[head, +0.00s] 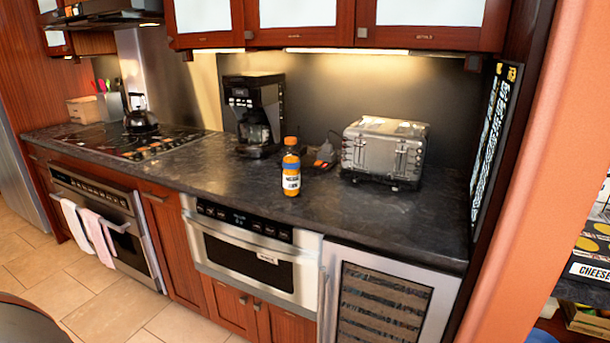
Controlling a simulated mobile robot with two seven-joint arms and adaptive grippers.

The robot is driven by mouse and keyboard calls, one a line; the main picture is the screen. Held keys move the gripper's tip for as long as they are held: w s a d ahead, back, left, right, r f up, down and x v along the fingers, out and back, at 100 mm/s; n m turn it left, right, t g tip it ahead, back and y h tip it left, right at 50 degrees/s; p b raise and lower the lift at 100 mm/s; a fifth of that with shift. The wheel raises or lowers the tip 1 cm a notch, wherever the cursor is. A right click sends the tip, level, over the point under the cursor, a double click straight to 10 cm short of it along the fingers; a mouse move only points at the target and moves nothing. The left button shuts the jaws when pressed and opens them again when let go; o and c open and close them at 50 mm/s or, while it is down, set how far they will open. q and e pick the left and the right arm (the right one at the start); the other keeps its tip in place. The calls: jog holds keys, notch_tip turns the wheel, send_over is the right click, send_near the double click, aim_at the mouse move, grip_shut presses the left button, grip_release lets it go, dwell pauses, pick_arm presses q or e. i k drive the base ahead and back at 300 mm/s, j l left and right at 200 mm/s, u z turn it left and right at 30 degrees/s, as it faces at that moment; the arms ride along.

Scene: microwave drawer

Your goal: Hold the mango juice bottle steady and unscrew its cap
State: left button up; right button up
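The mango juice bottle (291,170) stands upright on the dark kitchen counter, near its front edge. It is orange with a blue and white label. Its orange cap (291,141) sits on top of the bottle. Neither of my grippers shows in the head view, and nothing touches the bottle.
A coffee maker (252,115) stands behind and left of the bottle, and a silver toaster (384,150) to its right. A small dark object (323,157) lies close behind. The microwave drawer (250,252) is shut below. The counter (225,172) is clear left of the bottle.

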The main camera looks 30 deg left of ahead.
aim_at(291, 158)
jog(key=k+j+z, duration=0.1)
jog(key=j, duration=0.2)
jog(key=j+z, duration=0.1)
jog(key=j, duration=0.25)
jog(key=k+j+z, duration=0.15)
jog(key=j, duration=0.15)
jog(key=k+j, duration=0.15)
jog(key=j, duration=0.2)
jog(key=k+j, duration=0.15)
jog(key=j, duration=0.25)
jog(key=k+j+z, duration=0.1)
jog(key=j, duration=0.25)
jog(key=k+j, duration=0.15)
jog(key=j, duration=0.25)
jog(key=k+j+z, duration=0.1)
jog(key=j, duration=0.25)
jog(key=k, duration=0.05)
